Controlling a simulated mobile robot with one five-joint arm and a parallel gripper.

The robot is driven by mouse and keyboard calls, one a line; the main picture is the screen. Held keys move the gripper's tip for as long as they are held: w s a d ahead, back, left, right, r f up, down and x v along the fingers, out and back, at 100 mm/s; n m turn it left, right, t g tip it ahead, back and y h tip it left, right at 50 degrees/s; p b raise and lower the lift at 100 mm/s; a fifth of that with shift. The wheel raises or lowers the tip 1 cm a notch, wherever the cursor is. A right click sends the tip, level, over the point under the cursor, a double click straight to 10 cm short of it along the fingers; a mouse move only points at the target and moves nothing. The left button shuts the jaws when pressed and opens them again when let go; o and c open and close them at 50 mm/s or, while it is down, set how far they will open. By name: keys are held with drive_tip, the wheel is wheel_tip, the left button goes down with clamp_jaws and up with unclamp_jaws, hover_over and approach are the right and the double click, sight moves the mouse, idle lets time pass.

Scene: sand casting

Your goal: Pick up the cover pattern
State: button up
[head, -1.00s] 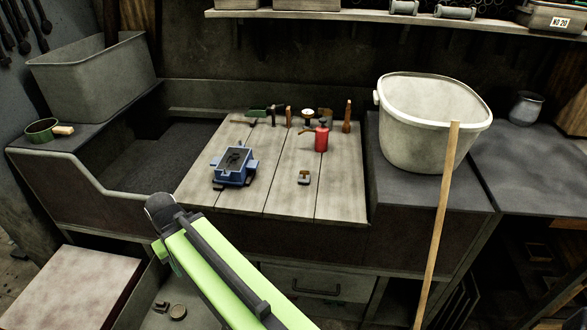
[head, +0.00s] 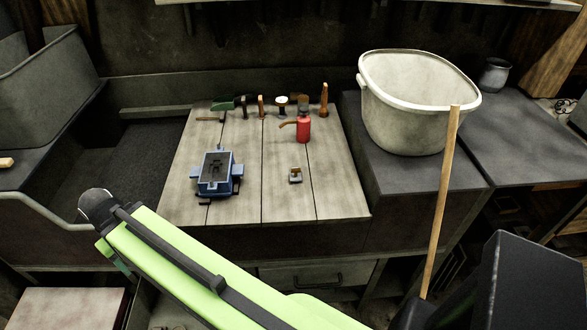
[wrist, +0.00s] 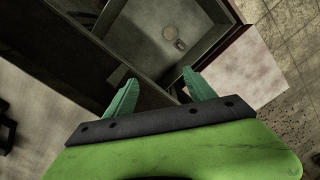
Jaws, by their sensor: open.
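My gripper (wrist: 160,78) is open and empty in the wrist view, its two green fingers spread apart. Beyond the fingers is an open drawer or tray (wrist: 130,30) with a small round pale piece (wrist: 170,32) in it and another small piece (wrist: 180,44) beside it. Either may be the cover pattern; I cannot tell which. The gripper is apart from both. In the head view my green arm reaches to the lower left, and its gripper is mostly hidden behind the arm.
On the wooden bench top (head: 240,205) stand a blue moulding box (head: 215,175), a red can (head: 304,128), a small block (head: 295,175) and several tools at the back. A large pale bucket (head: 405,120) stands right, a wooden pole (head: 440,200) before it.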

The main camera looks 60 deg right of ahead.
drive_tip(key=w+d+r+p, duration=0.1)
drive_tip(key=d+r+p, duration=0.1)
drive_tip(key=r+p, duration=0.65)
drive_tip(key=w+d+r+p, duration=0.1)
drive_tip(key=d+r+p, duration=0.1)
drive_tip(key=r+p, duration=0.65)
drive_tip(key=d+r+m+p, duration=0.2)
drive_tip(key=d+r, duration=0.4)
drive_tip(key=d, duration=0.1)
drive_tip(key=m, duration=0.9)
hover_over(295, 175)
drive_tip(key=d, duration=0.2)
drive_tip(key=f+b, duration=0.8)
drive_tip(key=f, duration=0.1)
drive_tip(key=f+b, duration=0.4)
drive_tip(key=shift+w+a+f, duration=0.15)
drive_tip(key=shift+a, duration=0.1)
